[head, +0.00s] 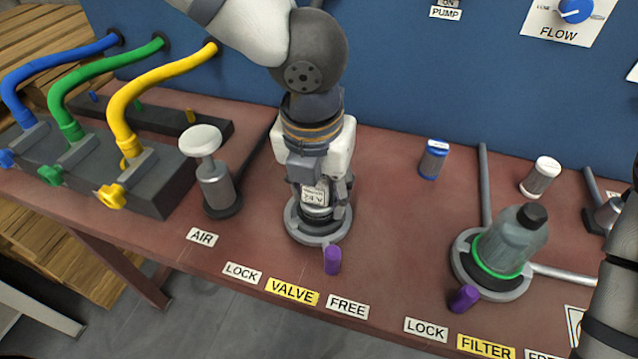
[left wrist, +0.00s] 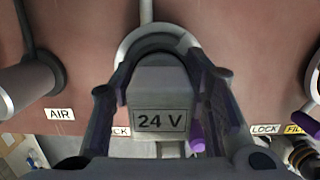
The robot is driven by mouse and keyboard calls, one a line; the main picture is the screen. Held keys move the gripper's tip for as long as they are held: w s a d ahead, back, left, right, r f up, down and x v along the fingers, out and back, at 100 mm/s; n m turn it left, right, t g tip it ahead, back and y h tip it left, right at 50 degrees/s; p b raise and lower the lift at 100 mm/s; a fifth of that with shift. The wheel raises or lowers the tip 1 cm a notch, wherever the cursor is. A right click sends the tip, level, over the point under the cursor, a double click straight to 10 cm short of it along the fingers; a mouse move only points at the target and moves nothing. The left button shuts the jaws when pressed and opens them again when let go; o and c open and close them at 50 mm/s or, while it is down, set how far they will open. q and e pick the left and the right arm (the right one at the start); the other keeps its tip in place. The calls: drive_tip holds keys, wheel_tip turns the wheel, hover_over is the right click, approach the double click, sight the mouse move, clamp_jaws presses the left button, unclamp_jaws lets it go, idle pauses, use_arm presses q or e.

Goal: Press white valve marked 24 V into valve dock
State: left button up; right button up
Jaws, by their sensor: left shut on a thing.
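The valve (head: 315,196) is between the fingers of my left gripper (head: 319,190), upright over the valve dock. In the left wrist view, the plate on the valve (left wrist: 161,121) reads "24 V", and the fingers close around it from both sides. The valve dock (head: 302,233) is a grey ring with a purple lever (head: 332,261) at its front, on the side of the FREE label. The valve's lower end is at or inside the ring; I cannot tell whether it is fully seated. My right gripper is not in view.
A white-topped plunger (head: 214,185) stands left, behind the AIR label (head: 202,237). Blue, green and yellow hoses (head: 150,85) are farther left. The filter dock (head: 490,283) holds a grey filter at right. Blue-capped (head: 433,160) and white-capped (head: 540,177) cylinders stand behind. The table between the docks is clear.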

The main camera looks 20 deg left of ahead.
use_arm(q)
drive_tip(key=shift+f, duration=0.4)
drive_tip(key=shift+s+f, duration=0.1)
drive_tip(key=shift+f, duration=0.15)
